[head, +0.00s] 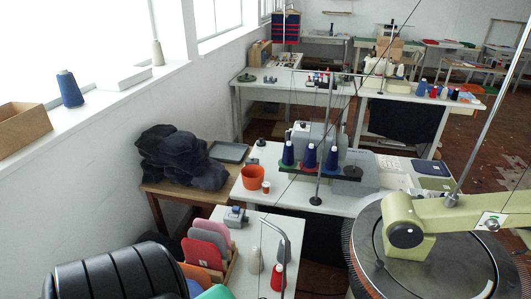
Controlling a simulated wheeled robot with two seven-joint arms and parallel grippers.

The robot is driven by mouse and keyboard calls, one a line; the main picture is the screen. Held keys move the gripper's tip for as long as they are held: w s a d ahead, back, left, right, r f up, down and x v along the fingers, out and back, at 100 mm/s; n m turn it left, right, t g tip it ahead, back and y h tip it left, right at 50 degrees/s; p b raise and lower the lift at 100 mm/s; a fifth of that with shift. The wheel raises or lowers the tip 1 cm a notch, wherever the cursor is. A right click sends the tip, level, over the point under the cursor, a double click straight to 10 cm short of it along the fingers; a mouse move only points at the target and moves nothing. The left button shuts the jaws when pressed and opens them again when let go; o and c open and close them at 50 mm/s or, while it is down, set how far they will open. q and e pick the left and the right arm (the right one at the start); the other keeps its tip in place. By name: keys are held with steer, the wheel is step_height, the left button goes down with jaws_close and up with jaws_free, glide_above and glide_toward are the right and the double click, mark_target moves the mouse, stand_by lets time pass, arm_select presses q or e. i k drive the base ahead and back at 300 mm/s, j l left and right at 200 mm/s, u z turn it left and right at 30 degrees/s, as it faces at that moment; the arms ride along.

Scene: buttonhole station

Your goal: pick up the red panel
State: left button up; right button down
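A red panel (207,239) with rounded corners stands in a wooden rack (232,264) on the white table at the lower middle of the head view. An orange panel (197,272) and a green panel (216,292) stand nearer, the green one cut off by the bottom edge. Neither of my grippers is in view.
A black ribbed chair back (115,272) fills the lower left. A lamp-like bent metal post (285,240), a pale cone (254,261) and a red thread cone (278,277) stand right of the rack. A large round machine (435,258) stands at right.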

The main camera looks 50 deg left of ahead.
mark_target(197, 252)
steer(key=u, duration=2.15)
